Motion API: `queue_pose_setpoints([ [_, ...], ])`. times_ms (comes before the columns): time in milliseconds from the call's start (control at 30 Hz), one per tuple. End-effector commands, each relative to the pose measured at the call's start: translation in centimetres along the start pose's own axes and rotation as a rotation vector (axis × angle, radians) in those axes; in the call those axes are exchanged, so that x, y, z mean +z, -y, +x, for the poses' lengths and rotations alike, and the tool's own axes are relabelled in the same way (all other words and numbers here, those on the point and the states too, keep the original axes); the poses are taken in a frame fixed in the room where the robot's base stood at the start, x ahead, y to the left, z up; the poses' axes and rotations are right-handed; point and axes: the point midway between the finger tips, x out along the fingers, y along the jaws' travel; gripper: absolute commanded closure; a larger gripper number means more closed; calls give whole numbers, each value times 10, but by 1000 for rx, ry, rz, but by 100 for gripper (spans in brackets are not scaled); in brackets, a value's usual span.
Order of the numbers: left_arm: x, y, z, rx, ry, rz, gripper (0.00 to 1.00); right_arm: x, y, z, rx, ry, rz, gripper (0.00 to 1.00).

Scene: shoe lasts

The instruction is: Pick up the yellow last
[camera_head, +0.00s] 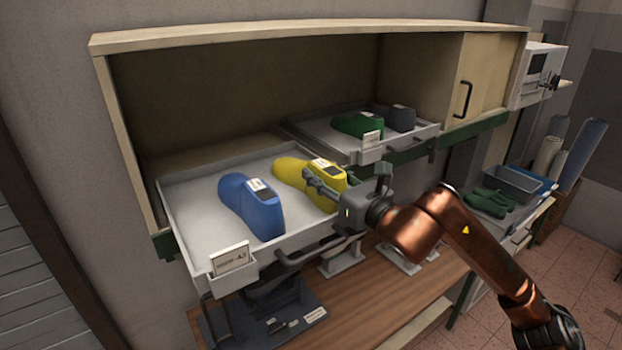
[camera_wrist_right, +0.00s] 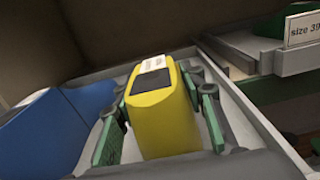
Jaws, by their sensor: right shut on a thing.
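The yellow last (camera_head: 300,172) lies in the near pulled-out tray (camera_head: 200,190), to the right of the blue last (camera_head: 252,205). My right gripper (camera_head: 325,186) reaches in from the right and is at the near end of the yellow last. In the right wrist view, the yellow last (camera_wrist_right: 160,112) is between the two green-padded fingers (camera_wrist_right: 158,120), which are shut on it. A white label and a dark patch show on its top. The blue last (camera_wrist_right: 60,130) is at the left there. I cannot tell whether the yellow last is clear of the tray floor. My left gripper is not in view.
A second tray (camera_head: 330,140) behind holds a green last (camera_head: 357,124) and a dark last (camera_head: 400,118). The cabinet roof (camera_head: 300,40) overhangs both trays. The near tray has a label holder (camera_head: 232,258) and a front handle. A wooden bench (camera_head: 370,300) lies below.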

Motion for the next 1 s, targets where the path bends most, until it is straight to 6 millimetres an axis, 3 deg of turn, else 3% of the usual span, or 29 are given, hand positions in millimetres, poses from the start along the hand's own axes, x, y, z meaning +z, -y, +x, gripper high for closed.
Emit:
queue_pose_setpoints([
  [367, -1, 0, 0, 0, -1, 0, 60, 0, 0, 0, 1, 1, 0, 100],
  [1000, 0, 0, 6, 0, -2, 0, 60, 14, 0, 0, 1, 9, 0, 100],
])
